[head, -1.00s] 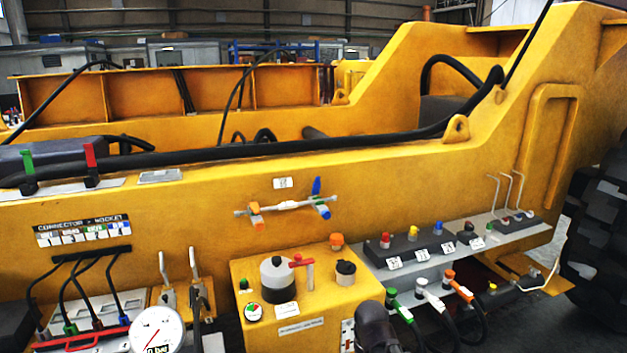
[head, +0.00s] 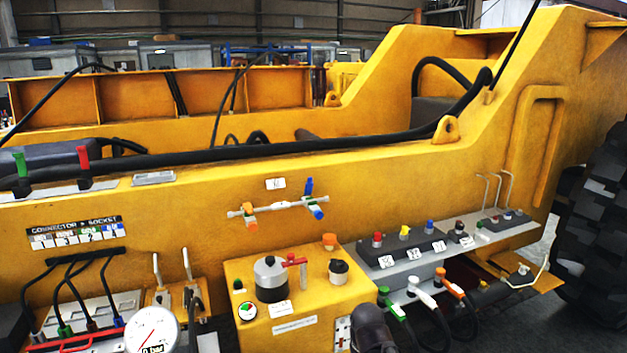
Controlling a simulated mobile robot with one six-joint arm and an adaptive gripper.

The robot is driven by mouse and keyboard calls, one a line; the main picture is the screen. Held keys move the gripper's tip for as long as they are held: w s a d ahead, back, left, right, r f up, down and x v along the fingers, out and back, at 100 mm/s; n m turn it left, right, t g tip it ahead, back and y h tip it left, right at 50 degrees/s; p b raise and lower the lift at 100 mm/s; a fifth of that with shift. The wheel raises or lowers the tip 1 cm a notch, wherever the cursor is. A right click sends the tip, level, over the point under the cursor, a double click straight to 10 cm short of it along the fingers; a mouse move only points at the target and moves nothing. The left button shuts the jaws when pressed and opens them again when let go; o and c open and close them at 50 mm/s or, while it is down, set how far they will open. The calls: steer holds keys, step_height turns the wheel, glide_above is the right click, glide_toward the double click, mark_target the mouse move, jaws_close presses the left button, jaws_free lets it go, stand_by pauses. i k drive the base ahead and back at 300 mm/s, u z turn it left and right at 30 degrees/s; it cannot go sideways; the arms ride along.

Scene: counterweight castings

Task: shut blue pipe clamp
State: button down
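A short pale pipe (head: 278,207) runs along the yellow frame's side in the head view. At its right end is a blue fitting (head: 317,213) with a blue lever (head: 309,187) standing upright above it, which seems to be the blue pipe clamp. An orange fitting (head: 250,223) sits at the pipe's left end. The blue lever looks raised away from the pipe; its hinge is too small to make out. No gripper fingers show. A dark rounded shape (head: 371,328) at the bottom edge may be part of my arm.
Below the pipe, a yellow box (head: 298,322) carries a grey-and-black knob (head: 271,279) and a red lever (head: 293,260). A grey shelf (head: 399,271) with coloured buttons juts out to the right. A gauge (head: 152,331) and upright levers are at left. Space before the pipe looks clear.

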mark_target(308, 189)
steer(key=z, duration=0.2)
steer(key=k, duration=0.75)
steer(key=z, duration=0.6)
steer(key=k, duration=0.55)
steer(key=z, duration=0.3)
steer(key=i, duration=1)
steer(key=u, duration=0.6)
steer(key=i, duration=1.1)
steer(key=u, duration=0.5)
